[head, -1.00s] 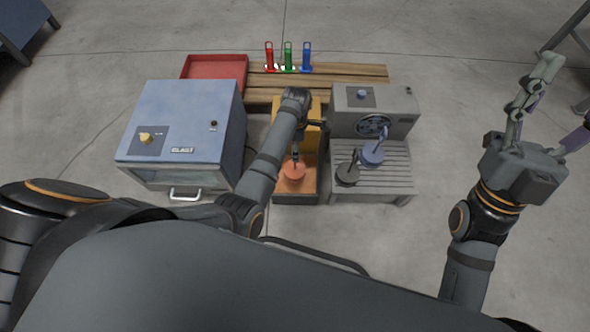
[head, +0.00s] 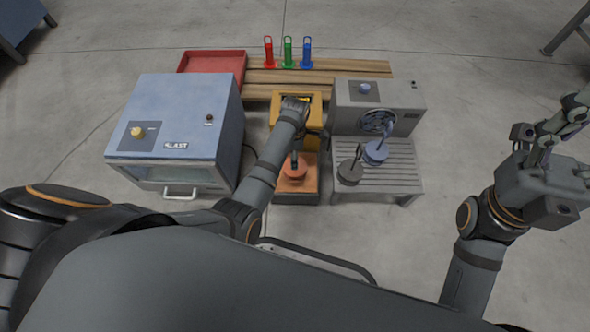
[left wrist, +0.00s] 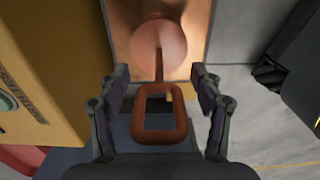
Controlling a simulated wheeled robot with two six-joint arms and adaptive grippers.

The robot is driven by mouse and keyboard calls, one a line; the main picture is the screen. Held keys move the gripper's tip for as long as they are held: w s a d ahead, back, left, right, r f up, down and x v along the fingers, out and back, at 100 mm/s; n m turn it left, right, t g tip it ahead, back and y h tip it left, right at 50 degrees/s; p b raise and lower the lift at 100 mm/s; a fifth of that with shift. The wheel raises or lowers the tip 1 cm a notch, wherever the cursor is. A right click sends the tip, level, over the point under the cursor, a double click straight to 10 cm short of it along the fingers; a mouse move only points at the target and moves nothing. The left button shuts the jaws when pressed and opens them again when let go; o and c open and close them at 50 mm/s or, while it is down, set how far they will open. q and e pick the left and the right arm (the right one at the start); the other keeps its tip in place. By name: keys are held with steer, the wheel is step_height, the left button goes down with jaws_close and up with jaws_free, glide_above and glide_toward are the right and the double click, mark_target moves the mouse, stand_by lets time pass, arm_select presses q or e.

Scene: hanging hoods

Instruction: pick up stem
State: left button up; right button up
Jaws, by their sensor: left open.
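An orange-red round piece (head: 295,166) sits on the orange top in front of the yellow machine. In the left wrist view its brown stem (left wrist: 160,66) ends in a rectangular loop handle (left wrist: 138,118). My left gripper (left wrist: 160,95) is open, one finger on each side of the stem and loop, with gaps visible on both sides. In the head view my left forearm and wrist partly cover the stem and the left gripper (head: 294,150). My right gripper (head: 568,125) is raised at the right edge, its fingers partly cut off, far from the stem.
A blue blast cabinet (head: 185,105) stands left. A grey machine (head: 405,120) with a slatted table (head: 400,178) stands right, holding a dark stemmed piece (head: 350,172) and a blue one (head: 376,152). Behind, a red tray (head: 212,55) and red, green and blue stands occupy a wooden bench (head: 350,67).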

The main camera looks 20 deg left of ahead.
arm_select(q)
steer(key=shift+r, duration=0.2)
steer(key=shift+c, duration=0.4)
jaws_close()
